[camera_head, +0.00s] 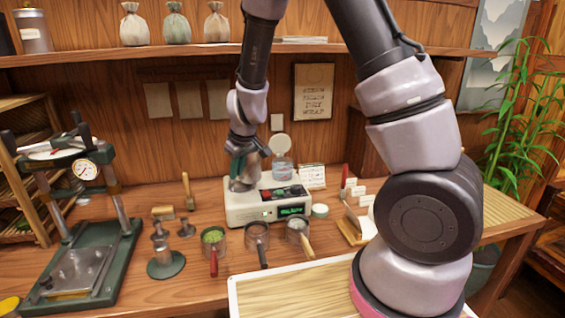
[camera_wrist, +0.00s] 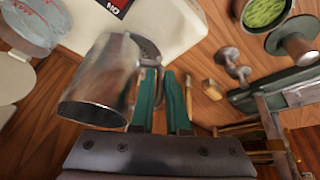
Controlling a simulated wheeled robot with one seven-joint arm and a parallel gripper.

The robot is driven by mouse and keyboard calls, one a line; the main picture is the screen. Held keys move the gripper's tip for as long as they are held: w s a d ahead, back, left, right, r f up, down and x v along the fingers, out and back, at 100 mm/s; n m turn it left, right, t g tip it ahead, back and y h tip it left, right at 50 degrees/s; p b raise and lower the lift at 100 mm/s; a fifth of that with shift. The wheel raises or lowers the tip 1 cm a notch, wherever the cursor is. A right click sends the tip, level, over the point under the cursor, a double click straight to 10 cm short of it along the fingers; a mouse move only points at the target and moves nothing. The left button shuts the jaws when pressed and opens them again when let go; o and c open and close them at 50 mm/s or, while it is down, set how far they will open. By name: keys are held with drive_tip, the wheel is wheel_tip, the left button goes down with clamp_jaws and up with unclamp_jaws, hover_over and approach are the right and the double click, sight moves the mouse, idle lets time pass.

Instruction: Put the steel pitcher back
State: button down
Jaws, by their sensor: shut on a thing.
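The steel pitcher (camera_wrist: 97,84) shows large in the wrist view, a grey metal cup tilted in the picture with its open mouth toward the lower left. My gripper (camera_wrist: 160,78) has green fingers that are shut on the pitcher's handle side. In the head view my gripper (camera_head: 238,168) is over the left end of a white machine (camera_head: 255,211) with a lit green display. The pitcher is mostly hidden there by the wrist, and I cannot tell whether its base touches anything.
Several handled strainers and bowls, one with green contents (camera_head: 213,236), stand in front. A press (camera_head: 82,262) is at left. A light wooden tray (camera_head: 240,291) lies at the front. Bare counter shows around the small tools.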

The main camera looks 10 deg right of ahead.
drive_tip(key=w+a+r+n+g+y, duration=0.15)
drive_tip(key=w+a+r+n, duration=0.4)
drive_tip(key=a, duration=0.55)
drive_tip(key=shift+m, duration=0.75)
drive_tip(key=f, duration=0.5)
drive_tip(key=w+f, duration=0.1)
drive_tip(key=f, duration=1.1)
drive_tip(key=shift+w, duration=0.2)
drive_tip(key=shift+f, duration=0.1)
drive_tip(key=c, duration=0.9)
unclamp_jaws()
